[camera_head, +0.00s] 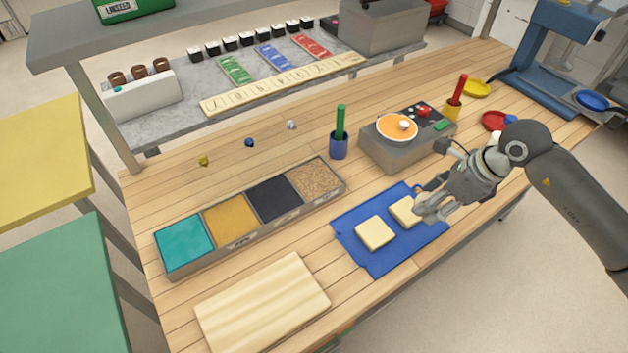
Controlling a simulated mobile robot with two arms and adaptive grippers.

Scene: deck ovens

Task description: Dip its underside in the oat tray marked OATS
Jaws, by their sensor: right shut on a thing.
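My right gripper (422,208) reaches in from the right and is low over the blue cloth (372,262). It is shut on the right one of two pale square dough pieces (402,213), at that piece's right side. Whether the piece is clear of the cloth cannot be told. The other dough piece (375,233) lies flat on the cloth, to the left. The oat tray (316,178) is the rightmost of several compartments in a grey row, filled with tan flakes. The front labels are too small to read. My left gripper is out of view.
Beside the oats are dark (272,199), yellow (231,221) and teal (184,243) compartments. A grey machine with an orange disc (389,121) stands behind the cloth, near a blue cup with a green stick (339,145). A wooden board (262,303) lies at the front left.

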